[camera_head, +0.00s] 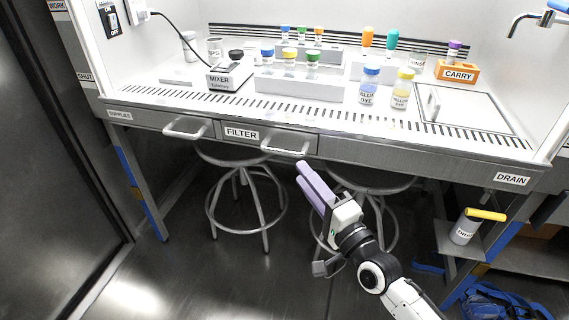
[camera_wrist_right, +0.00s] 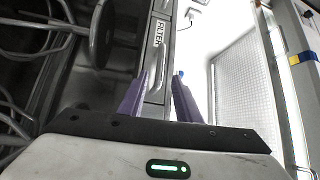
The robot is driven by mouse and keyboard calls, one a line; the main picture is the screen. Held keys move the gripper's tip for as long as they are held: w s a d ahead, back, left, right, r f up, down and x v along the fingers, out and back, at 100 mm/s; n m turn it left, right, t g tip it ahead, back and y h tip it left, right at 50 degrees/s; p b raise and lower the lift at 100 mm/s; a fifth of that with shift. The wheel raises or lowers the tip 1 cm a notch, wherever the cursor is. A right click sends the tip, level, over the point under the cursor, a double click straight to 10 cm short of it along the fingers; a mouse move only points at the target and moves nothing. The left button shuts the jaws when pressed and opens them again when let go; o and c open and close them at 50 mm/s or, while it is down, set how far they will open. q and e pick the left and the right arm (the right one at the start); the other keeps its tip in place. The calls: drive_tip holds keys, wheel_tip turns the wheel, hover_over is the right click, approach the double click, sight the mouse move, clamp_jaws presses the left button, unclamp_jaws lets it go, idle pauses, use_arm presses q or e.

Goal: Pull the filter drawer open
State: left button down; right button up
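The filter drawer (camera_head: 270,137) is under the bench top, with a white FILTER label at its left end. Its front looks flush with the frame. Its pale bar handle (camera_head: 287,150) sticks out near the right end. My right gripper (camera_head: 312,182) is just below and right of the handle, with purple fingers pointing up toward it. In the right wrist view the fingers (camera_wrist_right: 157,98) are apart and empty, and the handle (camera_wrist_right: 151,75) shows ahead, between them in the picture and apart from them. My left gripper is not in view.
The supplies drawer (camera_head: 160,124) with its own handle (camera_head: 186,131) is to the left. Stools (camera_head: 245,190) stand under the bench. Bottles, racks and a mixer (camera_head: 228,80) stand on the bench top. A shelf with a yellow-handled container (camera_head: 464,229) is at right.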

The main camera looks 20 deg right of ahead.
sight(285, 152)
drive_tip(key=b+x, duration=0.1)
drive_tip(key=x, duration=0.8)
drive_tip(key=shift+w+a, duration=0.15)
drive_tip(key=shift+w, duration=0.25)
clamp_jaws()
